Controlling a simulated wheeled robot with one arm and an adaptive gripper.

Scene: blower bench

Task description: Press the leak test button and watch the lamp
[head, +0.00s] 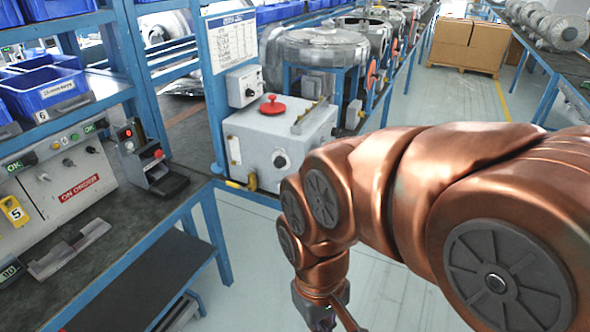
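A small dark bench unit (151,172) stands near the back right of the left workbench. It has a red lamp-like spot (127,133) on its upright part and a red button (158,153) lower on its right. No leak test label is readable, so I cannot tell for certain that this is the tester. The red spot looks bright, but whether it is lit is unclear. My gripper (327,316) hangs low at the bottom edge, over the floor, well right of the unit and touching nothing visible. Its fingertips are cut off by the frame.
A light grey box (262,150) with a red knob (272,104) stands behind the bench unit, to its right. A sloped panel (60,180) with switches and a metal bracket (70,250) are on the left bench (125,228). Blue bins (48,92) fill the shelves.

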